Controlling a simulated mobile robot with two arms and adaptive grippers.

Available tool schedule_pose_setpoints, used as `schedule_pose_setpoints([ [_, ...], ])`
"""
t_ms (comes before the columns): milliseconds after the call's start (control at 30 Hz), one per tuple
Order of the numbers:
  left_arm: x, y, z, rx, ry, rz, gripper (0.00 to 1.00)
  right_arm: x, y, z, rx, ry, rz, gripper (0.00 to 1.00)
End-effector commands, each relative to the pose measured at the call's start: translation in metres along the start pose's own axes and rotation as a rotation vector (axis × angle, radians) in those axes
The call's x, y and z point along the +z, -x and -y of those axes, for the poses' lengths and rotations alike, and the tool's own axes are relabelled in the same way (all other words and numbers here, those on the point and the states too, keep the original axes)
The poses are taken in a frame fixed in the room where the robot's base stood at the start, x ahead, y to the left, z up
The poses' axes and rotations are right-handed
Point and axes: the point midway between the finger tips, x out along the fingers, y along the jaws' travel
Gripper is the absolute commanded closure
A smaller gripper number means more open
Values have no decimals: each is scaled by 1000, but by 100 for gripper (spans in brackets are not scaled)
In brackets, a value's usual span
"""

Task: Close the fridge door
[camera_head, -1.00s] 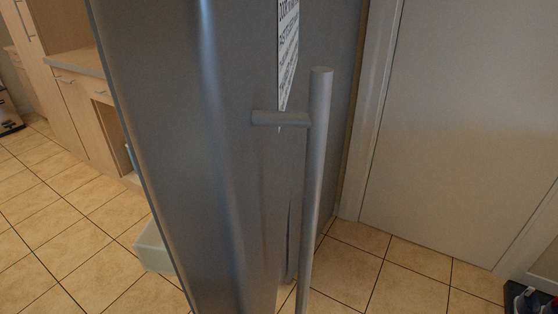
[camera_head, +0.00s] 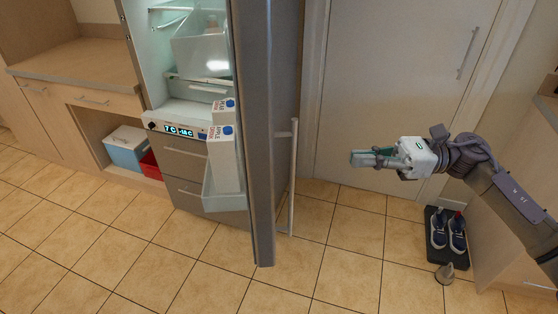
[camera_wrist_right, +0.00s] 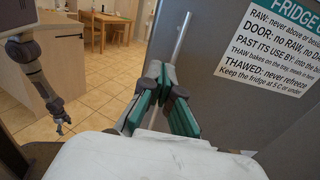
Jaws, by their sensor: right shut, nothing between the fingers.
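The fridge door (camera_head: 262,130) stands open, seen nearly edge-on in the head view, with the lit fridge interior (camera_head: 165,60) to its left. Its long grey bar handle (camera_head: 293,180) is on the outer face. My right gripper (camera_head: 358,158) is right of the handle, apart from it, shut and empty. In the right wrist view, my right gripper (camera_wrist_right: 166,78) shows in front of the door's outer face (camera_wrist_right: 215,80), with the handle (camera_wrist_right: 182,30) behind the fingers. What looks like my left gripper (camera_wrist_right: 62,124) hangs at the left there, too small to read.
Cartons (camera_head: 226,160) stand in the door's lower bin (camera_head: 222,198). A wood cabinet (camera_head: 75,90) is at the left. A closed room door (camera_head: 400,80) is behind my right gripper. Shoes (camera_head: 447,232) lie on a dark mat at the right.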

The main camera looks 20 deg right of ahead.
Motion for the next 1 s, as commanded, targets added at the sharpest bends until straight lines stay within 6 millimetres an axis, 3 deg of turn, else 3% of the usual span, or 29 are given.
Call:
schedule_pose_setpoints([
  [167, 4, 7, 0, 1, -1, 1, 14, 5, -5, -6, 34, 37, -30, 100],
  [700, 0, 62, 1, 0, -1, 3, 14, 6, -110, -9, 33, 32, -23, 100],
  [1000, -2, 74, 1, 1, -1, 3, 14, 0, -136, -9, 30, 33, -26, 100],
])
